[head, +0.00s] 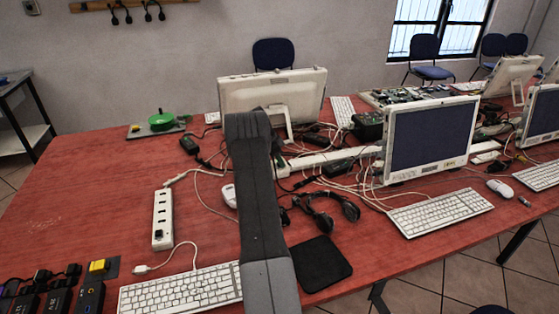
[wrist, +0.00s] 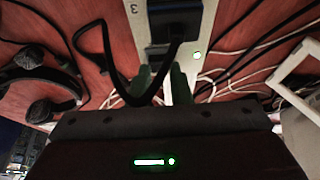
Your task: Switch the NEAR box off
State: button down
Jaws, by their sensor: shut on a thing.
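In the wrist view, my gripper (wrist: 163,82) has its two green fingers at the white power strip (wrist: 212,20), closed about a dark plug (wrist: 157,57) at their tips. A black cable loops in front of the fingers. Another black plug (wrist: 176,18) sits in the strip beyond, by a printed "3". A green light (wrist: 196,55) glows on the strip. In the head view, my arm hides my gripper and part of the strip (head: 325,157). Black boxes sit by the strip: one farther back (head: 368,127), one nearer (head: 338,168). I cannot tell which is the NEAR box.
A second white strip (head: 163,220) with empty sockets lies left on the red table (head: 90,190). Headphones (head: 330,212), a black mat (head: 320,264), monitors (head: 430,140) and keyboards (head: 440,212) surround the arm. White cables tangle right of it. The table's left part is mostly clear.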

jog(key=shift+a+f+h+b, duration=0.1)
jog(key=shift+f+h+b, duration=0.2)
jog(key=shift+b, duration=0.7)
jog(key=h+b, duration=0.1)
jog(key=b, duration=0.1)
jog(key=h+b, duration=0.1)
jog(key=b, duration=0.2)
jog(key=shift+s+a+f+t, duration=0.1)
jog(key=shift+s+a+t, duration=0.05)
jog(key=shift+a+t, duration=0.2)
jog(key=shift+h+b, duration=0.3)
jog(key=shift+b, duration=0.5)
jog(key=shift+r+t, duration=0.25)
jog(key=c, duration=1.3)
grip_release()
jog(key=shift+r, duration=0.1)
jog(key=v, duration=1.3)
jog(key=shift+s+a+r, duration=0.1)
jog(key=shift+a+r, duration=0.1)
jog(key=shift+a, duration=0.2)
